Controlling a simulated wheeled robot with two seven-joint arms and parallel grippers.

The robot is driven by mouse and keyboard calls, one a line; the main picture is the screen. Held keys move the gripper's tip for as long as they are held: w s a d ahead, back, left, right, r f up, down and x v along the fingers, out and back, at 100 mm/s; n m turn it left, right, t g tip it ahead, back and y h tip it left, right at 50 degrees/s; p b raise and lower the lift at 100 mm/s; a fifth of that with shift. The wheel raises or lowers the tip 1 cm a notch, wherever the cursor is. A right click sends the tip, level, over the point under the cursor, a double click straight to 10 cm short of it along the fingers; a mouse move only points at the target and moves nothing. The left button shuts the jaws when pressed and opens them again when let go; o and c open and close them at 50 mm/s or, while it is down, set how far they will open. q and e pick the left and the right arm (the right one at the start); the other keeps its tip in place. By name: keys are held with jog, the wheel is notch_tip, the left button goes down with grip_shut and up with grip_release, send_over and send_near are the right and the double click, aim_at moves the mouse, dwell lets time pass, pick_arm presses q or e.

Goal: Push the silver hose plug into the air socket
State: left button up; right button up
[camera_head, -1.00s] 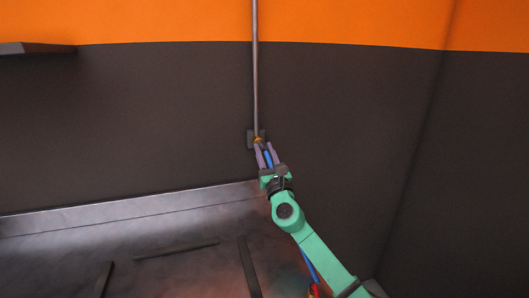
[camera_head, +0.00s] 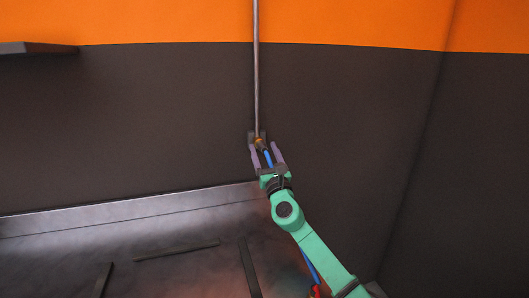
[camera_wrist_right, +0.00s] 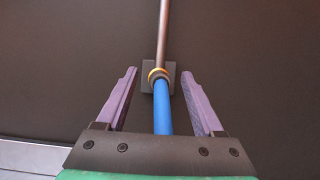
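The air socket (camera_head: 259,141) is a brass-coloured fitting at the lower end of a vertical metal pipe on the dark wall. It also shows in the right wrist view (camera_wrist_right: 158,75), in front of a small dark plate. A blue hose (camera_wrist_right: 162,112) runs from the fitting back between my right fingers. The silver plug itself cannot be made out; the hose end meets the brass fitting. My right gripper (camera_head: 265,149), with purple fingers, is open around the hose, with a gap on both sides (camera_wrist_right: 158,85). My left gripper is out of view.
The metal pipe (camera_head: 256,80) runs up the wall above the socket. A grey surface (camera_head: 150,240) with dark strips lies below left. A dark shelf (camera_head: 38,48) juts out at upper left. The hose hangs beside my right arm, with a red piece (camera_head: 315,291) low down.

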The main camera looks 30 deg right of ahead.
jog(key=shift+s+a+f, duration=0.1)
jog(key=shift+s+f, duration=0.1)
jog(key=shift+s, duration=0.05)
jog(key=s+a+p, duration=0.3)
jog(key=s, duration=0.9)
jog(key=shift+a, duration=0.4)
